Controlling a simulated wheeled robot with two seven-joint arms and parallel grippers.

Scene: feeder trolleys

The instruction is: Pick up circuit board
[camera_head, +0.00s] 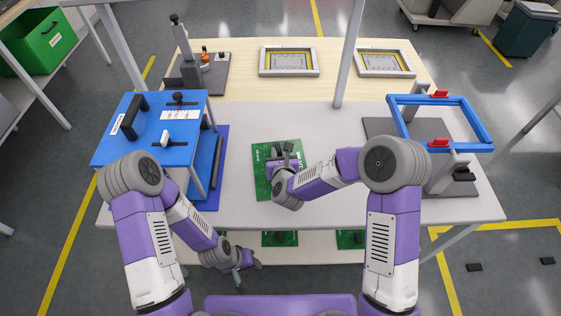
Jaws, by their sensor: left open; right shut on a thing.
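A green circuit board (262,182) is at the middle of the grey table, partly covered by my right gripper and wrist. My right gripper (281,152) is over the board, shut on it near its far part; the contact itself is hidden. I cannot tell whether the board is lifted or resting on the table. My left gripper (248,266) is low in front of the table, open and empty, near a lower shelf.
More green boards (279,239) lie along the lower shelf at the table's front. A blue fixture (182,148) stands at left, and a blue frame (470,115) on a dark base at right. Two framed panels (289,61) lie at the back. A grey post (348,55) rises behind the table.

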